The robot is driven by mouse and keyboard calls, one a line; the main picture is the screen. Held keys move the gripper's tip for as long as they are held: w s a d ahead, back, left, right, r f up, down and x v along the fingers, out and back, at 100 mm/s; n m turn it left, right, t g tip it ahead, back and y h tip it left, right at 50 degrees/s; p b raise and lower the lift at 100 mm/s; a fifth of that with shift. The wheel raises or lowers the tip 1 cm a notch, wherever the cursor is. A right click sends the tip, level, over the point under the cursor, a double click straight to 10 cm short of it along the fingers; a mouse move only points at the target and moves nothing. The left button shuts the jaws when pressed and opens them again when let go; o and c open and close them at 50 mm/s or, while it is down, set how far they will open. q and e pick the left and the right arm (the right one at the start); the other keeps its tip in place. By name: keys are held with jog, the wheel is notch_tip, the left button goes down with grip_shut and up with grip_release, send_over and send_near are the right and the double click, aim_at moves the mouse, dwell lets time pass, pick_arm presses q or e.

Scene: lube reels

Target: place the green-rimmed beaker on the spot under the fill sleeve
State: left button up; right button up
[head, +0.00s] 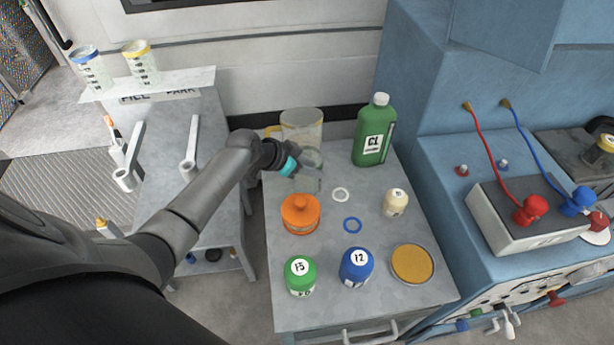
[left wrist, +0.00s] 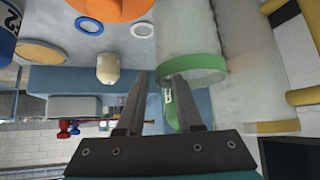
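The green-rimmed beaker (left wrist: 188,32) is clear and shows at the top of the left wrist view, its green rim toward my gripper. My left gripper (left wrist: 162,76) is open, its fingers apart at the near edge of that rim; one fingertip overlaps the rim in the picture, and I cannot tell if it touches. In the head view my left gripper (head: 308,177) is over the back left of the table, and a clear shape there is too faint to tell apart. A stand with a FILL PARK label (head: 158,97) is at the left; I cannot pick out the fill sleeve surely. My right gripper is out of view.
The grey table (head: 330,265) holds a clear jug (head: 302,122) behind my gripper, a green bottle (head: 373,135), an orange container (head: 300,214), and green (head: 300,277) and blue (head: 356,267) jars. Blue-rimmed (head: 92,68) and yellow-rimmed (head: 140,63) beakers stand on the stand's shelf.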

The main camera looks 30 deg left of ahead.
pick_arm(q)
grip_shut()
dwell(1.2)
